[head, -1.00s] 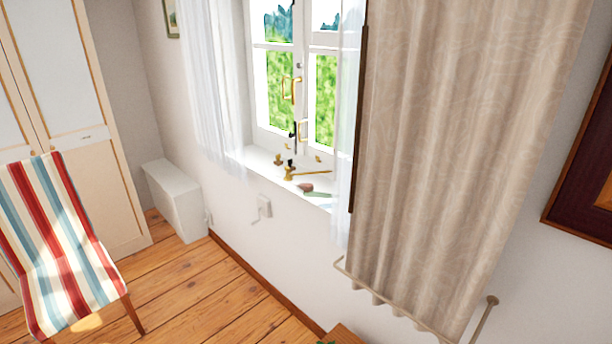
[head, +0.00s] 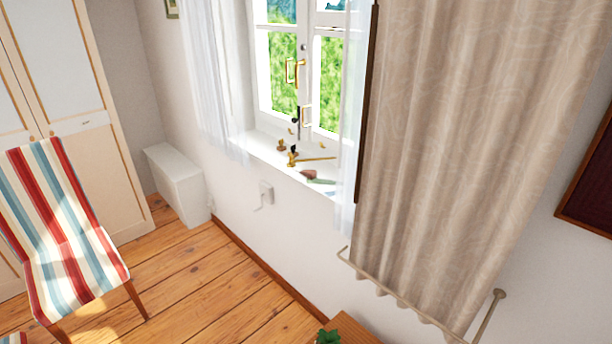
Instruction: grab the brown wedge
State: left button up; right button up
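A small brown object (head: 308,174), which may be the brown wedge, lies on the white window sill (head: 262,150) at the right end of the items there. It is too small to make out its shape surely. A brass piece with a long thin arm (head: 293,158) stands just left of it, and a green item (head: 322,181) lies beside it. Neither of my grippers shows in the head view.
A beige curtain (head: 450,150) hangs right of the window, with a rail (head: 400,300) at its foot. A striped chair (head: 65,230) stands at left, a white box (head: 178,185) by the wall. A wooden surface with a plant (head: 328,337) shows at bottom. Floorboards (head: 200,290) between are clear.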

aim_at(311, 174)
jog(key=u, duration=1.25)
jog(key=i, duration=3.35)
jog(key=z, duration=3.3)
jog(key=i, duration=0.45)
